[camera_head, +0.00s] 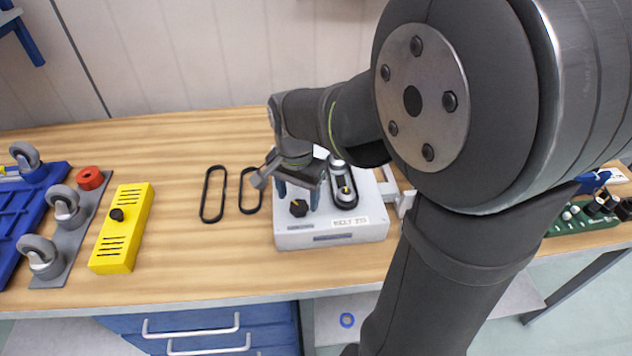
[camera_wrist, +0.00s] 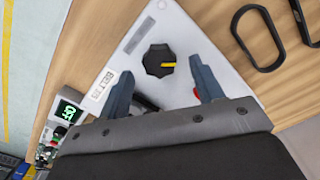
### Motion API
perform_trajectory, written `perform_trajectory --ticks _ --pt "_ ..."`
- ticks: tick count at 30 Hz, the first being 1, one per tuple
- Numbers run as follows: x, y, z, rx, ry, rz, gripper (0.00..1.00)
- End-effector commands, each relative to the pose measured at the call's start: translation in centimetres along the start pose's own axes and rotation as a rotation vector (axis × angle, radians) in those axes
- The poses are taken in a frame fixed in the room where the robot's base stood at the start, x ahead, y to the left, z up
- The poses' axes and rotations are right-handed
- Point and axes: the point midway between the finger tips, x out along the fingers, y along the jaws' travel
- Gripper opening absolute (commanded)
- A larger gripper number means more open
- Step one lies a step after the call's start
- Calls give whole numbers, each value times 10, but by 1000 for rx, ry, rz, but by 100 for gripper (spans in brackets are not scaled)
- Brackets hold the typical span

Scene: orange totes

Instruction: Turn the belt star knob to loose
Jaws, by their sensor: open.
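The black star knob (camera_head: 299,208) sits on the top of a white box (camera_head: 350,234) on the wooden bench. In the wrist view the knob (camera_wrist: 153,58) shows a yellow mark pointing to the right of the picture. My gripper (camera_head: 298,193) points down over the knob. In the wrist view its two blue-grey fingers (camera_wrist: 160,66) are open, one on each side of the knob, with visible gaps. Nothing is held. I cannot tell the exact height of the fingertips. A belt loop around pulleys (camera_head: 344,190) stands on the box, right of the knob.
Two black belts (camera_head: 213,194) lie on the bench left of the box. Further left are a yellow box (camera_head: 122,230), a grey plate with casters (camera_head: 75,238) and a red ring (camera_head: 89,178). A small green display (camera_wrist: 66,112) shows in the wrist view. My arm hides much of the right side.

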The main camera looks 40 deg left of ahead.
Motion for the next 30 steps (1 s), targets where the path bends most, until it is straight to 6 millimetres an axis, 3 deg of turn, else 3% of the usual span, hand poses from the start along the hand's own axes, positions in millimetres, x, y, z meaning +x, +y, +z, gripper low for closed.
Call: perform_trajectory --ticks 6,15,16,23,30 --pt "20 0 0 0 0 1 61" --pt "23 0 0 0 0 0 61" --pt "23 0 0 0 0 0 59" --pt "23 0 0 0 0 0 16" --pt "23 0 0 -17 0 -1 16"
